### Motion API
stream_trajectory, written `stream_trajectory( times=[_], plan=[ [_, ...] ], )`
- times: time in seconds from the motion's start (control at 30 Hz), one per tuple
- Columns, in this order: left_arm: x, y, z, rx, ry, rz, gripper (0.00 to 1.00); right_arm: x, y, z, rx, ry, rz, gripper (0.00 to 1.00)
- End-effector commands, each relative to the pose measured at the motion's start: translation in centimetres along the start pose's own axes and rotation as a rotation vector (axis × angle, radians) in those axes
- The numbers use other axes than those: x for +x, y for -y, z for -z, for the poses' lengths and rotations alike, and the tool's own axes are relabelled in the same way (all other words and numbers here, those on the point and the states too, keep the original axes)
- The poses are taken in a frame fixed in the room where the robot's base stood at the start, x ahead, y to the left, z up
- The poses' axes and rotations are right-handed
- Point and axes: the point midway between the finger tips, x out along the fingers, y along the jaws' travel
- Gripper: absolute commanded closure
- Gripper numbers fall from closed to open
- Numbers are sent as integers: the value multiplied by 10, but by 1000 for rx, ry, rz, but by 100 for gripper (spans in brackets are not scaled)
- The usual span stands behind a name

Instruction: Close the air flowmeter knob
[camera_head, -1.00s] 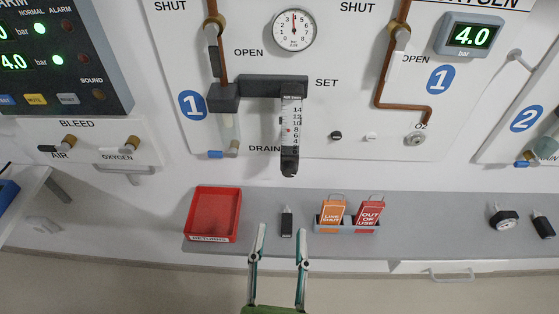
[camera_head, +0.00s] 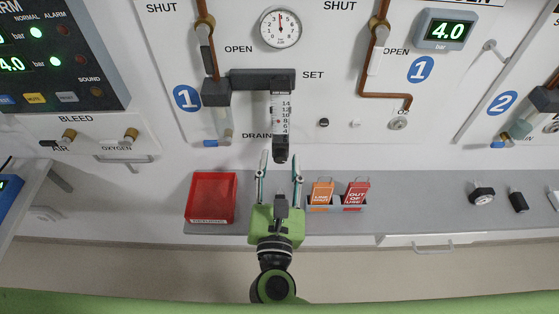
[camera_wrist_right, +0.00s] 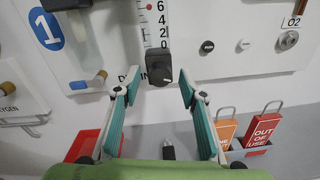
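The air flowmeter is a clear scaled tube (camera_head: 281,113) on the wall panel, with a black knob (camera_head: 280,149) at its lower end. The knob also shows in the right wrist view (camera_wrist_right: 159,69), between and beyond the fingertips. My right gripper (camera_head: 281,160) is open, with its two fingers pointing up the panel on either side below the knob. In the right wrist view my right gripper (camera_wrist_right: 158,85) shows wide apart and empty, and no finger is seen touching the knob. My left gripper is not in view.
A grey shelf (camera_head: 410,210) runs below the panel. It carries a red tray (camera_head: 212,197), an orange tag (camera_head: 321,193) and a red "out of use" tag (camera_head: 355,194) in a holder, and dark fittings at the right. A round gauge (camera_head: 280,29) sits above.

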Motion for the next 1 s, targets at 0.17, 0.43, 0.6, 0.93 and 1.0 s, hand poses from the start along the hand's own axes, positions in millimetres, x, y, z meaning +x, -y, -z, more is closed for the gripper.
stream_trajectory(
  times=[0.17, 0.43, 0.6, 0.93, 1.0],
  plan=[
    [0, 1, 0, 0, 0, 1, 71, 0, 0, 0, 0, 0, 0, 62],
    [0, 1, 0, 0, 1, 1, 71, 0, 0, 0, 0, 0, 0, 100],
    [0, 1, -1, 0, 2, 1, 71, 0, 0, 0, -5, 0, 0, 100],
    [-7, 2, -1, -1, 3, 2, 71, 0, 0, -1, -126, 4, -1, 100],
    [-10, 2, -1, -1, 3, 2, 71, 0, 0, -1, -177, 6, -1, 100]
  ],
)
